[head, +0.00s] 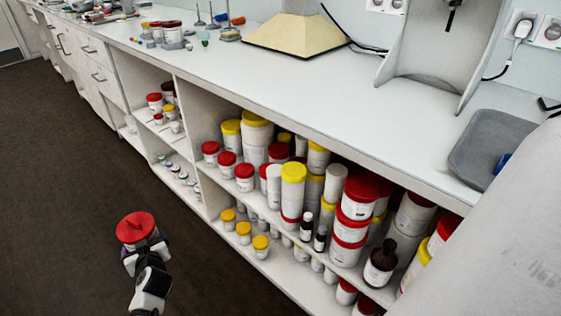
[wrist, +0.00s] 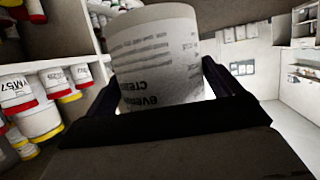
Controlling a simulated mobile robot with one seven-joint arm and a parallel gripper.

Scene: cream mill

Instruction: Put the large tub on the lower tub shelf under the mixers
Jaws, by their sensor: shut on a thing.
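A white tub with a red lid (head: 136,227) is held out over the dark floor in the head view, in front of the shelves. My gripper (head: 147,248) is shut on it. In the wrist view the tub's white labelled side (wrist: 157,62) sits between the two dark fingers, its print upside down. The lower shelf (head: 275,272) under the counter carries yellow-lidded jars at its left part and more tubs to the right. The tub is apart from the shelf. The fingertips are hidden by the tub in the head view.
The upper shelf is crowded with red-lidded tubs (head: 352,210), yellow-lidded tubs (head: 292,188) and brown bottles (head: 380,264). A grey machine (head: 440,45) and a grey tray (head: 486,143) stand on the counter (head: 330,95). The floor (head: 70,170) left of the shelves is clear.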

